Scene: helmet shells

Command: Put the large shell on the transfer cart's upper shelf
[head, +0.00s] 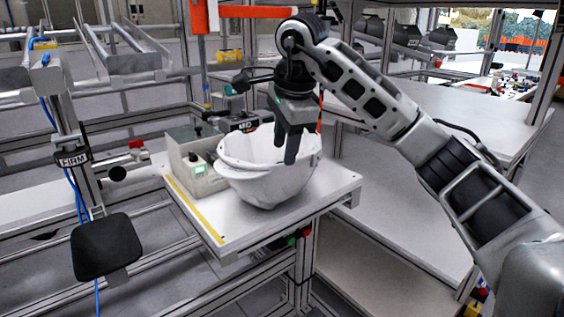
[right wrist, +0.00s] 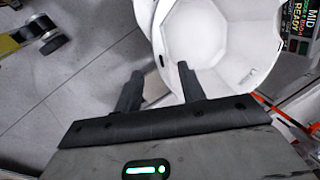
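The large shell (head: 272,182) is a white, faceted bowl, open side up, on a small white-topped stand (head: 235,222). My right gripper (head: 289,152) points down at the shell's rim, reaching in from the right. In the right wrist view its two fingers (right wrist: 160,85) are apart. The shell's wall (right wrist: 147,30) shows between and beyond them, with the right finger over the bowl's inside. I cannot tell whether either finger touches the shell. A two-level unit at right, with an upper surface (head: 440,108) and a lower one (head: 400,215), may be the transfer cart. My left gripper is out of view.
A grey control box (head: 193,160) stands close left of the shell, and a display reading MID (head: 245,126) is behind it. A post labelled FIRM (head: 73,158) and a black pad (head: 105,247) are at left. The grey surface right of the stand looks clear.

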